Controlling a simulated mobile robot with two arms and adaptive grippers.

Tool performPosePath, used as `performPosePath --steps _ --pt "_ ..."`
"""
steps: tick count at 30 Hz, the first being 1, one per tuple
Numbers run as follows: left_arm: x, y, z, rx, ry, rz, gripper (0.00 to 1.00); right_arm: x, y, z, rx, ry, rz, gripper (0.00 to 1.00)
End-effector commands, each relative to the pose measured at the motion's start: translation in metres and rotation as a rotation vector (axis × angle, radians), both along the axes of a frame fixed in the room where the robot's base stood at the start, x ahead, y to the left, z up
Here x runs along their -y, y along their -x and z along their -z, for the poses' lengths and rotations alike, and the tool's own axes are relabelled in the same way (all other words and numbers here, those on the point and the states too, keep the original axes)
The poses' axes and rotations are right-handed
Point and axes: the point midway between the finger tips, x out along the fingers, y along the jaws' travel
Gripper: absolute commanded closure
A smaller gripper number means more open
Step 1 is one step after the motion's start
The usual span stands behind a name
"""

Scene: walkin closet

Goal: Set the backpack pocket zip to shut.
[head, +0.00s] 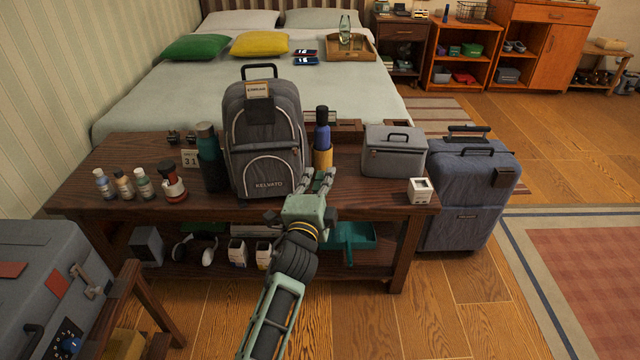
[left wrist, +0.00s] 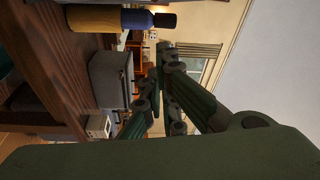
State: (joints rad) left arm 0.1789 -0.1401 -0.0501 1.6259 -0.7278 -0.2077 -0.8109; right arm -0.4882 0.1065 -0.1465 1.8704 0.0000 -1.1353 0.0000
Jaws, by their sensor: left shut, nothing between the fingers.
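The grey backpack (head: 262,125) stands upright on the dark wooden bench, its front towards me. Its front pocket (head: 268,178) has a pale arched zip line, and lettering below it. The zip's slider is too small to make out, so I cannot tell whether the pocket is open or shut. My left gripper (head: 325,177) is shut and empty, just right of the backpack's lower right side and in front of the blue bottle. The left wrist view shows its fingers (left wrist: 157,80) but not the backpack. My right gripper is not in view.
A dark green bottle (head: 209,158) stands close left of the backpack, and a blue bottle (head: 322,130) behind my gripper. A grey case (head: 394,160) and a small white box (head: 420,190) are on the bench's right. A blue suitcase (head: 468,190) stands beside it.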

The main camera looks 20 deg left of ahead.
Motion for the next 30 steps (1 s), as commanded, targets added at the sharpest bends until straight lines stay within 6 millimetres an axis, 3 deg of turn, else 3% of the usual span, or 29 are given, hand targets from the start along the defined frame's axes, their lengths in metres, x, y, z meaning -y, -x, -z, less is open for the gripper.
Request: performPosePath --steps 14,21,30 --pt "-0.006 -0.086 -0.004 -0.001 0.002 0.001 1.00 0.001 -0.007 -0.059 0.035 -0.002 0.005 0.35" --pt "-0.034 -0.075 0.000 -0.003 0.001 0.000 1.00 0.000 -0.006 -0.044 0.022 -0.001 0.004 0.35" --pt "-0.042 -0.071 0.003 -0.003 0.003 0.002 1.00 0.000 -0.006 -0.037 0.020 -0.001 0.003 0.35"
